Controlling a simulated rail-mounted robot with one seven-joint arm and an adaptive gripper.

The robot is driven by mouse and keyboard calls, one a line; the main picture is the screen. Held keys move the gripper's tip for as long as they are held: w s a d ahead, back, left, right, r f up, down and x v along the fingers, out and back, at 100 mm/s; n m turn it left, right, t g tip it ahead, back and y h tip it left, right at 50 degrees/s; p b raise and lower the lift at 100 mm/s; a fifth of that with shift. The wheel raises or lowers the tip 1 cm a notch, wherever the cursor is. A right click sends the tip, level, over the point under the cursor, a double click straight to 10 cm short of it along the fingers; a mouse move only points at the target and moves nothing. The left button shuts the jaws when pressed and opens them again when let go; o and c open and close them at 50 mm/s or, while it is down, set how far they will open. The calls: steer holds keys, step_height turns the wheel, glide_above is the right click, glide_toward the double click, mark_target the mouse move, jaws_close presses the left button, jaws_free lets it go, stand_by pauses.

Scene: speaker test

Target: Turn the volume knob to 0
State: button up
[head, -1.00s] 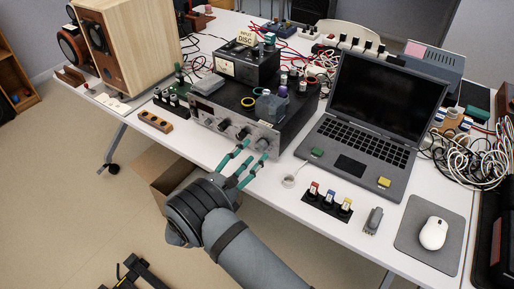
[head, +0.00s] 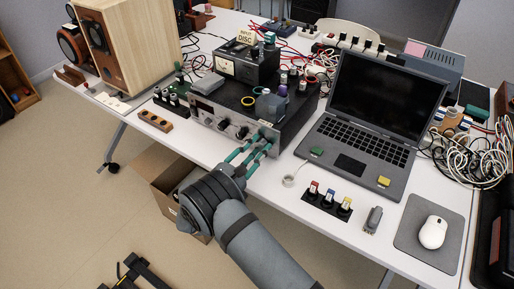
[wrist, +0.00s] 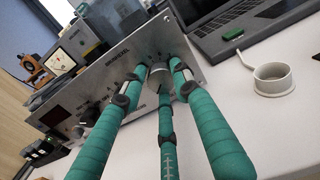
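The silver amplifier front panel (head: 215,127) faces me on the table; it also fills the middle of the wrist view (wrist: 115,72). A large round silver knob (wrist: 160,74) sits at the panel's right part, which I take to be the volume knob. My gripper (head: 264,141) has three green-wrapped fingers. In the wrist view its fingertips (wrist: 158,70) are around the knob, one on each side and one below. Whether they touch it is not clear. The fingers hide the knob in the head view, and its pointer mark cannot be read.
Smaller dark knobs (head: 242,132) are on the panel left of my fingers. A laptop (head: 372,115) stands close on the right. Bottles and small boxes (head: 271,104) stand on the amplifier.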

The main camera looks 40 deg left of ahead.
steer(key=shift+r, duration=0.1)
steer(key=c, duration=0.6)
steer(key=shift+o, duration=0.2)
steer(key=shift+n, duration=0.6)
steer(key=o, duration=1.1)
steer(key=shift+o, duration=0.2)
steer(key=s, duration=1.2)
steer(key=shift+d, duration=0.2)
